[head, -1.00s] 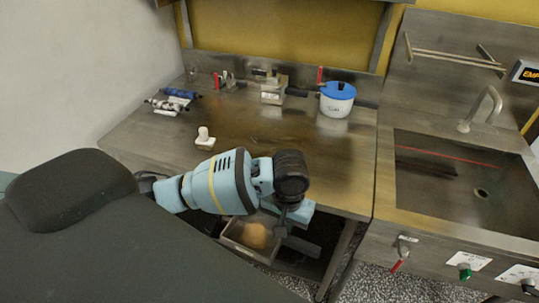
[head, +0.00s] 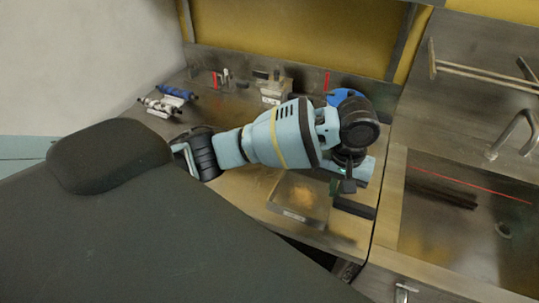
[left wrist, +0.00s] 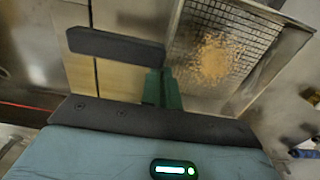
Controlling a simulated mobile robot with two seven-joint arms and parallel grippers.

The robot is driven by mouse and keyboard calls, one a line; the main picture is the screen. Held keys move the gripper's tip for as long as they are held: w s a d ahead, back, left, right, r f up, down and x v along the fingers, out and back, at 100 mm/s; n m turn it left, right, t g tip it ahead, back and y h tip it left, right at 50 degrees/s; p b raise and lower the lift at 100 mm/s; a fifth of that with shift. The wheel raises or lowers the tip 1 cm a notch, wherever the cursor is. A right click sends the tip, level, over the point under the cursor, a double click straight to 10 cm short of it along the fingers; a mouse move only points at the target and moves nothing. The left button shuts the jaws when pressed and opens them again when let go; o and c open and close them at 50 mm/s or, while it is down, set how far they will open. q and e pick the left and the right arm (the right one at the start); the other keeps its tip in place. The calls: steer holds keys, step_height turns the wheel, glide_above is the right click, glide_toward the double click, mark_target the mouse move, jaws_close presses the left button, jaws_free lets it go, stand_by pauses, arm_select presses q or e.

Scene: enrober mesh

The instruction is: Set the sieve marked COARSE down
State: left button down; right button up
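The sieve (head: 283,211) is a shallow square metal tray with a mesh floor and a heap of tan crumbs on it. A small pale label is on its front wall, too small to read. My left gripper (head: 350,186) is at its right side and appears shut on its green handle. In the left wrist view the sieve (left wrist: 262,12) is at upper right, with the green handle (left wrist: 162,90) beside a dark finger. The sieve appears over the front of the steel worktable (head: 240,190); its height above it is unclear. My right gripper is out of view.
At the back stand a small metal device (head: 272,92) and a blue-lidded pot (head: 343,97), partly hidden by my arm. Blue-and-white rollers (head: 165,100) lie at back left. A sink (head: 470,215) is on the right. The table's front left is partly bare.

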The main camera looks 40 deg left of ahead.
arm_select(q)
steer(key=shift+s+a, duration=0.2)
steer(key=shift+a, duration=0.3)
steer(key=w+a, duration=0.1)
steer(key=a, duration=0.3)
steer(key=w+a+f, duration=0.1)
steer(key=a, duration=0.4)
steer(key=w+a, duration=0.1)
steer(key=a, duration=0.4)
steer(key=shift+w+f, duration=0.2)
steer(key=shift+w, duration=0.15)
steer(key=f, duration=0.3)
steer(key=shift+a, duration=0.3)
steer(key=shift+f, duration=0.25)
steer(key=c, duration=2.1)
jaws_free()
steer(key=shift+f, duration=0.15)
steer(key=o, duration=0.5)
steer(key=shift+c, duration=0.2)
